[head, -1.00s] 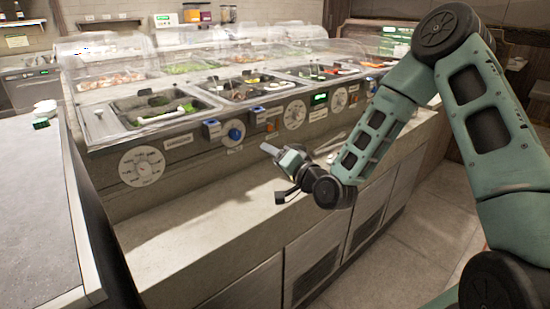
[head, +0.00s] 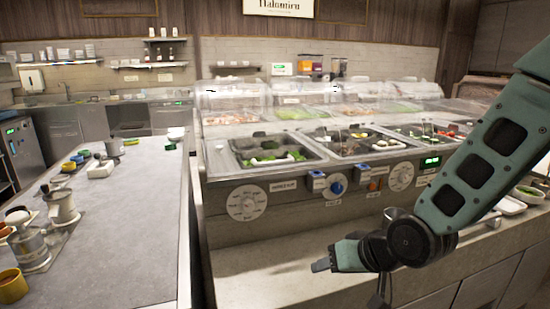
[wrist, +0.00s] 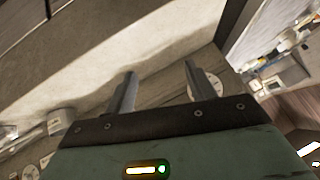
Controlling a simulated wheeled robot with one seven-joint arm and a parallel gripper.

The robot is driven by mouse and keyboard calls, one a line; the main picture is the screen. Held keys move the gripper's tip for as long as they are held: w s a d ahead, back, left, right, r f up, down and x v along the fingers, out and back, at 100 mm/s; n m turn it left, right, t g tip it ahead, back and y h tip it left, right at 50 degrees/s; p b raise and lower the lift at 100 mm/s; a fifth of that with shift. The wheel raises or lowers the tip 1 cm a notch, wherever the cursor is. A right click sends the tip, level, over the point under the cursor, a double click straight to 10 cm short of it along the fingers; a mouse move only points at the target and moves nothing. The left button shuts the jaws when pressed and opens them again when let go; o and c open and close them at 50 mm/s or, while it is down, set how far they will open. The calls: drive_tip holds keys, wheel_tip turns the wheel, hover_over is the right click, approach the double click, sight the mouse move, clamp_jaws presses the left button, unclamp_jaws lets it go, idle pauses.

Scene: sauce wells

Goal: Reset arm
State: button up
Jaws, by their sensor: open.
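My gripper (head: 322,265) is at the end of my green arm, in front of the sauce-well counter and above its pale lower ledge. In the wrist view my gripper (wrist: 157,82) shows two dark fingers standing apart with nothing between them. The sauce-well counter (head: 225,190) has several wells with food in them, under clear covers at the back. Dials and a blue knob (head: 337,187) are on its front panel.
A grey worktop (head: 120,230) at the left holds pots, cups and a yellow cup (head: 13,286). The pale ledge (head: 260,270) below the gripper is bare. Shelves with cups line the back wall.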

drive_tip(key=s+d+r+n+g+h, duration=0.1)
drive_tip(key=s+r+n+g+h, duration=0.1)
drive_tip(key=s, duration=0.9)
drive_tip(key=s+d+r+n+g+h+p, duration=0.1)
drive_tip(key=s+r+n+g+h, duration=0.1)
drive_tip(key=s, duration=1)
wheel_tip(320, 180, up, 3)
drive_tip(key=n+g, duration=0.1)
drive_tip(key=g, duration=0.1)
drive_tip(key=shift+n+g+h, duration=0.3)
drive_tip(key=shift+f, duration=0.1)
